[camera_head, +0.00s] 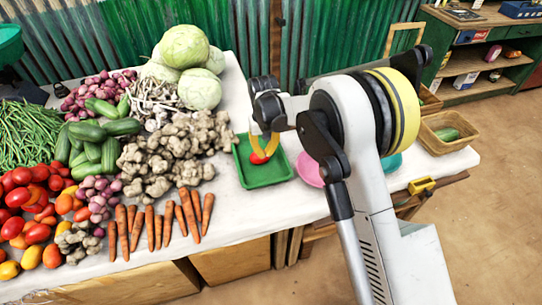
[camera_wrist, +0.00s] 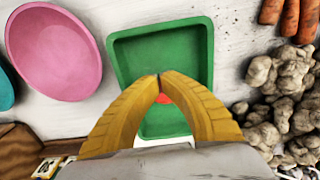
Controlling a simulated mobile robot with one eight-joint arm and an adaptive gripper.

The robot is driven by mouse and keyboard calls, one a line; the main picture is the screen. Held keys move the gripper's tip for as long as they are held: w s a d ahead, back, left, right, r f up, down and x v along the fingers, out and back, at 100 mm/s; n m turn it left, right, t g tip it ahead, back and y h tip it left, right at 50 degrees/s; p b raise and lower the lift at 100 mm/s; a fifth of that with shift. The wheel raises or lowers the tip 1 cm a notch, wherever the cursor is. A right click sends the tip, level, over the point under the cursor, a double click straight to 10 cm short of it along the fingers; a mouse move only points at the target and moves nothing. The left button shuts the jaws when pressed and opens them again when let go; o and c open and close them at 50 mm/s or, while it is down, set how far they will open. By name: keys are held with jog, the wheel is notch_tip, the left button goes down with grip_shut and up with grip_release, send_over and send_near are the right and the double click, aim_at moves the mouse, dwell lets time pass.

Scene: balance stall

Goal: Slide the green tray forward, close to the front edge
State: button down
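The green tray (camera_head: 268,176) is a shallow rectangle on the white tabletop, right of the ginger heap. In the wrist view the tray (camera_wrist: 150,50) lies under my gripper. A small red item, perhaps a tomato (camera_head: 257,158), shows in the tray; it appears between my fingers in the wrist view (camera_wrist: 163,98), partly hidden. My gripper (camera_head: 265,153) points down over the tray. Its yellow fingers (camera_wrist: 158,76) meet at the tips, with a gap between them higher up. I cannot tell whether the tips touch the tray or the red item.
A pink bowl (camera_head: 307,169) stands right of the tray, partly behind my arm, with a teal bowl (camera_head: 391,164) beyond. Ginger (camera_head: 170,155) and carrots (camera_head: 190,212) lie to the left. White table (camera_head: 250,212) is bare before the tray. A wicker basket (camera_head: 447,131) sits far right.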

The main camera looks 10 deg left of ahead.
aim_at(266, 173)
notch_tip(266, 173, down, 9)
jog(key=b, duration=0.3)
jog(key=shift+s+d+r+b, duration=0.15)
jog(key=shift+s+d+b, duration=0.2)
jog(key=shift+s, duration=0.25)
jog(key=shift+s+d+r+b, duration=0.1)
jog(key=shift+s+d+b, duration=0.15)
jog(key=shift+s+d, duration=0.25)
jog(key=shift+s+d+r, duration=0.1)
jog(key=shift+s+d, duration=0.15)
jog(key=shift+s, duration=0.35)
